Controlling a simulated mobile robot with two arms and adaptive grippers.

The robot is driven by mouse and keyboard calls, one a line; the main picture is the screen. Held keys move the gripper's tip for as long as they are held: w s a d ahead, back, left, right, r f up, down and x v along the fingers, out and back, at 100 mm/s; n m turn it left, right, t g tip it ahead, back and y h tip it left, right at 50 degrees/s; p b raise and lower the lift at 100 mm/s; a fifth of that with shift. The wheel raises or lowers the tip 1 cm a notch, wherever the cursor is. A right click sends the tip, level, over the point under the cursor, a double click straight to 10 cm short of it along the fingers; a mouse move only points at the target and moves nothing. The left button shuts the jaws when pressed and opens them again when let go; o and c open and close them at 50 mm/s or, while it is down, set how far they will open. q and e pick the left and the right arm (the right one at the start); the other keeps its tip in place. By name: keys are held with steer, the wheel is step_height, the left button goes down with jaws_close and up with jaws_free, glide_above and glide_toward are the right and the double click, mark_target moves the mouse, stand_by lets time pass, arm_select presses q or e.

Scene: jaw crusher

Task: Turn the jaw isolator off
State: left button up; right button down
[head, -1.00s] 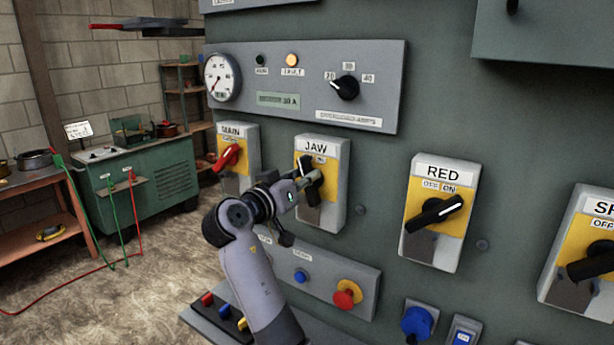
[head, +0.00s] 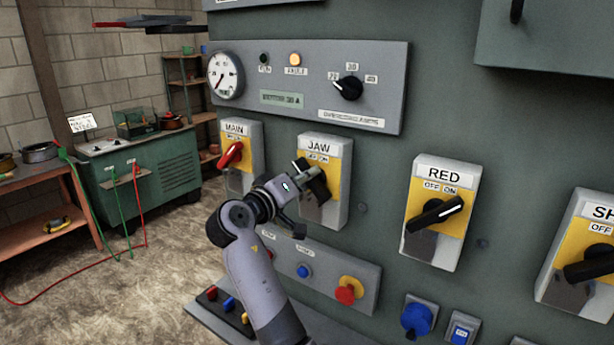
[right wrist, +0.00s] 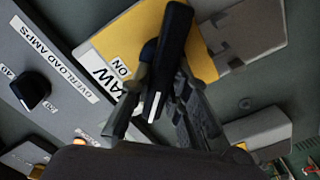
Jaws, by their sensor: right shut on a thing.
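The jaw isolator is a grey and yellow box (head: 337,172) labelled JAW on the green panel, with a black rotary handle (head: 318,185). The ON label shows there; the OFF label does not. My left gripper is out of view.
The MAIN isolator (head: 237,160) with a red handle is left of JAW, and the RED isolator (head: 435,212) is right. Below are a red mushroom button (head: 346,294) and a blue knob (head: 415,318). An orange lamp (head: 295,59) glows above.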

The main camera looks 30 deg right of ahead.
steer(key=c, duration=1.5)
jaws_free()
steer(key=shift+a, duration=0.1)
steer(key=v, duration=0.7)
steer(key=shift+s+a, duration=0.1)
steer(key=shift+a, duration=0.05)
